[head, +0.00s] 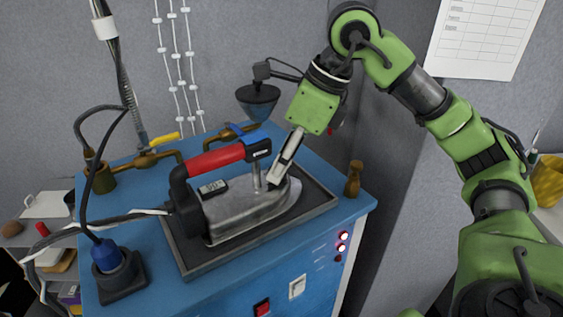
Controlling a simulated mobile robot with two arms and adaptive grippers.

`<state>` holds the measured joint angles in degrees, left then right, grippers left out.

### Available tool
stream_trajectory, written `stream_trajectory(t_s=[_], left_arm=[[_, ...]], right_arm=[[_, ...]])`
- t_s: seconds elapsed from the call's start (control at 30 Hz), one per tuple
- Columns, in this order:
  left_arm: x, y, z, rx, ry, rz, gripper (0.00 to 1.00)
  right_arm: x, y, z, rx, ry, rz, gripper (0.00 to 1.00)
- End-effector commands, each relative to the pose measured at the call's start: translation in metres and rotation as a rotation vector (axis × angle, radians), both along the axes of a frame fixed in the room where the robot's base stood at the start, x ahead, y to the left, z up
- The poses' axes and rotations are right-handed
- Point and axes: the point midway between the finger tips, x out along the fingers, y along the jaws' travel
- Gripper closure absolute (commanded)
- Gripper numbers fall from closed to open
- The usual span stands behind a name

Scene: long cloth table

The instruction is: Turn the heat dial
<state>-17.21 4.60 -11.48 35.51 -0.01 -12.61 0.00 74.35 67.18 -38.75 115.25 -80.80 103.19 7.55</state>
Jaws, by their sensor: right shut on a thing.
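A metal steam iron (240,212) with a red handle (216,159) and a black rear housing rests on a dark tray (187,262) on the blue station. My right gripper (272,183) points down at the iron's upper body, beside the thin metal post under the front of the handle. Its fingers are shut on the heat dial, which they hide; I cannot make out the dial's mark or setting. A small display (213,187) shows on the iron, too small to read surely. My left gripper is not in view.
The blue station top (140,196) carries brass pipes and valves with yellow and blue levers, a blue plug fitting (107,257) and a small brass piece (353,178). Cables run left from the iron. Lit buttons (343,236) and a red switch (262,307) are on the front.

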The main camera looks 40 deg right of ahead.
Motion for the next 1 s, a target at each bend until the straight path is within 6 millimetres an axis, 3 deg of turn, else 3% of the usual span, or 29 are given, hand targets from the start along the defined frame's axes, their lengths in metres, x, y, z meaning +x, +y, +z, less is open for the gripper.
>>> stream_trajectory(t_s=[0.67,0.7,0.73,1.0], left_arm=[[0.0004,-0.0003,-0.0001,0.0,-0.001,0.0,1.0],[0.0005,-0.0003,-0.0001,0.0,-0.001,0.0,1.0],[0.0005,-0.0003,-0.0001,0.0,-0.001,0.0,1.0],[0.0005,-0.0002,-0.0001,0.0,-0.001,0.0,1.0]], right_arm=[[-0.0002,0.0004,0.0003,0.0,0.0,-0.058,0.98],[-0.0001,0.0003,0.0003,0.0,0.0,-0.058,0.66],[-0.0001,0.0003,0.0003,0.0,0.0,-0.057,0.6],[-0.0002,0.0003,0.0001,0.0,0.0,-0.057,0.6]])
